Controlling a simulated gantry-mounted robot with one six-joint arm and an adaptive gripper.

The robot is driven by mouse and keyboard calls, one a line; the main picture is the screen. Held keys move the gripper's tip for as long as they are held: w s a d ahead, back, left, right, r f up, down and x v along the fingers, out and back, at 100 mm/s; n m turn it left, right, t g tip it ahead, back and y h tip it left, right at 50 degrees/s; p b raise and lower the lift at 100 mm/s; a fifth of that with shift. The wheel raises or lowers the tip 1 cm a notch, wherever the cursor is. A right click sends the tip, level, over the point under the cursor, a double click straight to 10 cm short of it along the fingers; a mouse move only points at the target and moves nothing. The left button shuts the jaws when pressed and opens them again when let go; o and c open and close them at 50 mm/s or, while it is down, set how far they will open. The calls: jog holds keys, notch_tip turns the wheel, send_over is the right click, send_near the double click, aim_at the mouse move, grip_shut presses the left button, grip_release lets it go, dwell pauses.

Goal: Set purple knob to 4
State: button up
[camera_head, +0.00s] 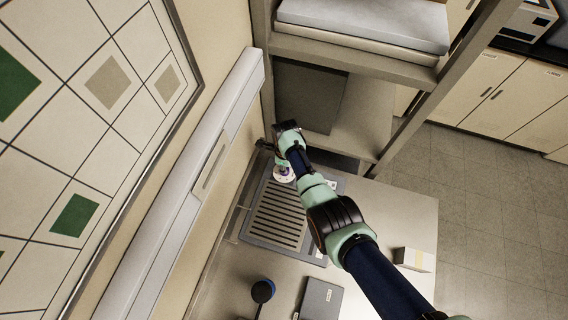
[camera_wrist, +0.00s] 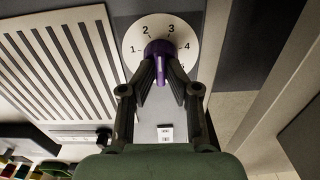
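The purple knob (camera_wrist: 158,48) sits on a round white dial (camera_wrist: 137,36) with black numbers; 1, 2, 3 and 4 are readable in the wrist view. A number past 4 is partly hidden. A raised bar on the knob points down in the picture, away from the 4 at right. My gripper (camera_wrist: 161,68) is at the knob, with one finger on each side of the bar. I cannot tell whether the fingers touch it. In the head view the white dial (camera_head: 284,174) is partly hidden by my gripper (camera_head: 283,165).
The dial is on a grey panel beside a slatted grille (camera_head: 279,216). A white socket-like plate (camera_wrist: 165,132) is below the knob. A grey box (camera_head: 320,299), a blue round object (camera_head: 263,291) and a small carton (camera_head: 412,260) stand on the bench. A shelf frame (camera_head: 436,85) rises behind.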

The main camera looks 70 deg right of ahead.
jog(key=shift+a+f, duration=0.1)
jog(key=n, duration=0.6)
grip_shut()
jog(key=shift+s, duration=0.1)
jog(key=m, duration=0.7)
jog(key=shift+f, duration=0.15)
